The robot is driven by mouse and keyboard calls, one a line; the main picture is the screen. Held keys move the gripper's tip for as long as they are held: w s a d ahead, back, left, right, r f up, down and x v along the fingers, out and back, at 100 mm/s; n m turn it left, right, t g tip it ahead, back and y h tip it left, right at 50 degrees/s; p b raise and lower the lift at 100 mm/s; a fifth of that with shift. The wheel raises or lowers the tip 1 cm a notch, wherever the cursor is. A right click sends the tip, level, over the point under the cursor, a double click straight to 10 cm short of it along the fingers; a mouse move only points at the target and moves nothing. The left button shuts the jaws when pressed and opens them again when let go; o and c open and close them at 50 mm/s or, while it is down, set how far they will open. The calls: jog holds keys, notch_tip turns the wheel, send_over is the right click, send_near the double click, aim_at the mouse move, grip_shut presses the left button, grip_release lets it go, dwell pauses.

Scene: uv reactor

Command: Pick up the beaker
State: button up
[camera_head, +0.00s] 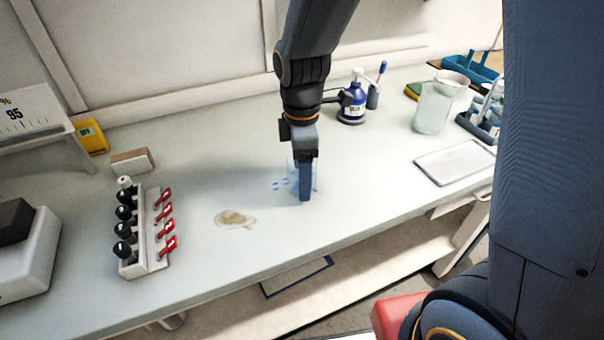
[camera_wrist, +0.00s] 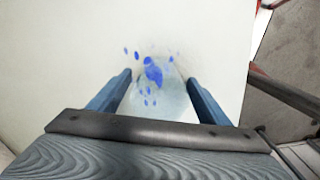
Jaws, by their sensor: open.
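A small clear beaker with blue spots (camera_head: 292,181) stands on the bench, partly hidden behind my gripper in the head view. My gripper (camera_head: 305,195) points down at it. In the wrist view the beaker (camera_wrist: 160,98) shows faintly between the two blue fingers of my gripper (camera_wrist: 159,79). The fingers are apart, one on each side of it. I cannot tell whether either finger touches the glass. A larger clear glass vessel (camera_head: 432,110) stands farther back at the right.
A switch box (camera_head: 145,240) with black knobs and red levers sits at the left. A brownish stain (camera_head: 234,218) lies on the bench (camera_head: 200,275) near the beaker. A blue bottle (camera_head: 352,104) stands behind, and a flat tablet-like plate (camera_head: 455,163) lies at the right.

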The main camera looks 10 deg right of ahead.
jog(key=shift+f, duration=0.1)
jog(key=c, duration=1.2)
jog(key=shift+o, duration=0.2)
